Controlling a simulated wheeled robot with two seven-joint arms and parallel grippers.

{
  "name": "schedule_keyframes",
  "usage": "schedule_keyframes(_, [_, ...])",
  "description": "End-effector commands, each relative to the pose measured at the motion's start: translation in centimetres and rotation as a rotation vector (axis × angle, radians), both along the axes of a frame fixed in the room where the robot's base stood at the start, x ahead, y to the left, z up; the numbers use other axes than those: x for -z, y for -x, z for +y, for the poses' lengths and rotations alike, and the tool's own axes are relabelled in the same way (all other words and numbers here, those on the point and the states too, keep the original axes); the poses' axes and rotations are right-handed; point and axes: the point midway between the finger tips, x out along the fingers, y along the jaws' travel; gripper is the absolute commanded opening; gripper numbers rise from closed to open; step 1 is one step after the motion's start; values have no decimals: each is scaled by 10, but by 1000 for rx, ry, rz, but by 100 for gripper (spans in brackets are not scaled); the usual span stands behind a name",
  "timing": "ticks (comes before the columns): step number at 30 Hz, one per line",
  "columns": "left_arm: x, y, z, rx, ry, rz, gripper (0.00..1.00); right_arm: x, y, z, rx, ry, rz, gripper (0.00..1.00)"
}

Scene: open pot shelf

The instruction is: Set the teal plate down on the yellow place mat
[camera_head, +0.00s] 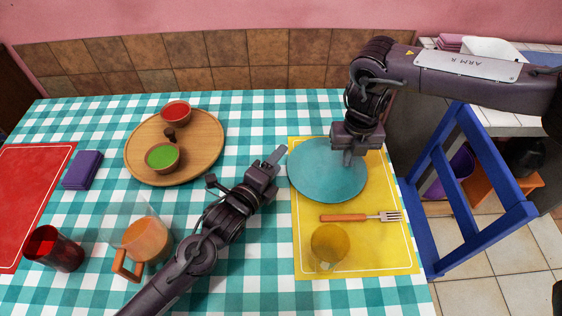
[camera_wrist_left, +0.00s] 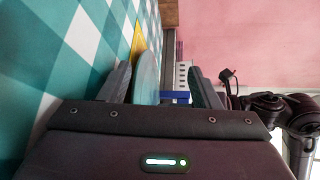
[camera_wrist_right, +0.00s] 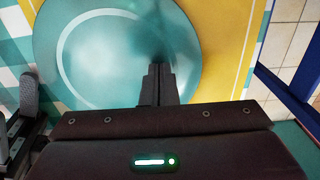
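The teal plate (camera_head: 325,172) looks flat over the upper left part of the yellow place mat (camera_head: 350,251), its left rim reaching the mat's edge. In the right wrist view the plate (camera_wrist_right: 105,60) covers part of the yellow mat (camera_wrist_right: 222,30) and overlaps the checked cloth. My right gripper (camera_head: 347,157) points down over the plate's right part; its fingers (camera_wrist_right: 158,84) are together with nothing visible between them. My left gripper (camera_head: 278,158) is just left of the plate. Its fingers are apart in the left wrist view (camera_wrist_left: 160,88), with the plate (camera_wrist_left: 147,78) showing between them; contact is unclear.
A fork (camera_head: 360,217) and a yellow glass (camera_head: 329,244) are on the mat below the plate. A round wooden board (camera_head: 200,148) with bowls, an orange-filled jug (camera_head: 146,240) and a red glass (camera_head: 55,250) stand left. A blue chair (camera_head: 470,185) is at the right edge.

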Motion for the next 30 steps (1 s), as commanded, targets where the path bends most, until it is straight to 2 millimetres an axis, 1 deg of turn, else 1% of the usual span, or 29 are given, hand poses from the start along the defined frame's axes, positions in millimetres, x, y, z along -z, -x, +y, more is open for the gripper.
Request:
schedule_keyframes(3, [2, 1, 7, 0, -7, 3, 57, 0, 0, 0, 0, 0, 0, 0])
schedule_keyframes(6, [3, 1, 10, -1, -6, 4, 57, 0, 0, 0, 0, 0, 0, 0])
schedule_keyframes(25, [4, 2, 11, 0, -6, 6, 57, 3, 0, 0, 0, 0, 0, 0])
schedule_keyframes(30, [4, 2, 15, -1, -6, 7, 57, 3, 0, 0, 0, 0, 0, 0])
